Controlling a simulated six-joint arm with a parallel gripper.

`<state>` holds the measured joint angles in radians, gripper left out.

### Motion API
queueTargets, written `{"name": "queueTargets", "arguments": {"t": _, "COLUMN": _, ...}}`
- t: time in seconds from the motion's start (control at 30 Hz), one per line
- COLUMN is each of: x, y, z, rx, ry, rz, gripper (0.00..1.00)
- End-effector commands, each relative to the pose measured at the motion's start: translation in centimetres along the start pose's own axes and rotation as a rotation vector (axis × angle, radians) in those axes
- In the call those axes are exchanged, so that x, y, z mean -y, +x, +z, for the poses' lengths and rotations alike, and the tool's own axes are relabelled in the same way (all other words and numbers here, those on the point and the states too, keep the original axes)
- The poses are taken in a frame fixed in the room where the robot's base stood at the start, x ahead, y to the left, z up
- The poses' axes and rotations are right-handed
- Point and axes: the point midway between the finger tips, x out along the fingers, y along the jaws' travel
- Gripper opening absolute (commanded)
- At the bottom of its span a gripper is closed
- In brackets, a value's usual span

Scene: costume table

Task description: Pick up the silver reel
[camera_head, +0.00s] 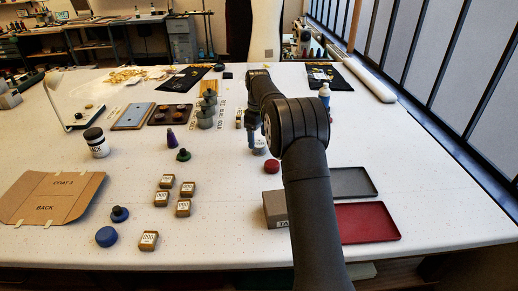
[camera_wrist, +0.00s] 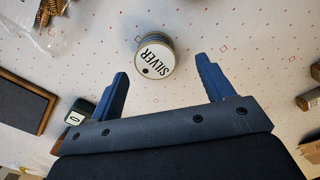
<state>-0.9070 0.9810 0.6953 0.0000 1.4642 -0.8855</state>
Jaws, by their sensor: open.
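The silver reel (camera_wrist: 156,62) shows in the wrist view as a short cylinder with a white top face that reads "SILVER" and a small dark hole. It lies just beyond my gripper (camera_wrist: 163,68), roughly centred between the two blue fingers. The fingers are spread apart and hold nothing. In the head view my arm reaches over the right middle of the table, and the silver reel (camera_head: 259,149) shows partly beside the blue fingers, just below them. Part of it is hidden there by my arm.
A red round item (camera_head: 272,166) sits close in front of the reel. Green spools (camera_head: 206,115) stand to its left. A grey tray (camera_head: 352,182) and a red tray (camera_head: 368,223) lie to the right. In the wrist view a small dark-green box (camera_wrist: 80,110) is near the left finger.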

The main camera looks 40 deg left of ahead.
Motion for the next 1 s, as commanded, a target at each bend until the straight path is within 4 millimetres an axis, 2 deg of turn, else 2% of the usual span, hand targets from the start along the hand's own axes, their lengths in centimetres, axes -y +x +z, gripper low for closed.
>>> {"name": "queueTargets", "arguments": {"t": 0.3, "x": -0.5, "y": 4.4, "z": 0.0, "rx": 0.002, "ry": 0.001, "rz": 0.0, "gripper": 0.74}}
{"name": "queueTargets", "arguments": {"t": 0.53, "x": -0.5, "y": 4.7, "z": -0.1, "rx": 0.0, "ry": 0.002, "rz": 0.002, "gripper": 0.74}}
{"name": "queueTargets", "arguments": {"t": 0.57, "x": -0.5, "y": 4.7, "z": -0.1, "rx": 0.001, "ry": 0.002, "rz": 0.002, "gripper": 0.72}}
{"name": "queueTargets", "arguments": {"t": 0.8, "x": -0.5, "y": 4.7, "z": -0.1, "rx": 0.001, "ry": 0.002, "rz": 0.002, "gripper": 0.25}}
{"name": "queueTargets", "arguments": {"t": 1.0, "x": -0.5, "y": 4.7, "z": -0.1, "rx": 0.0, "ry": 0.002, "rz": 0.002, "gripper": 0.25}}
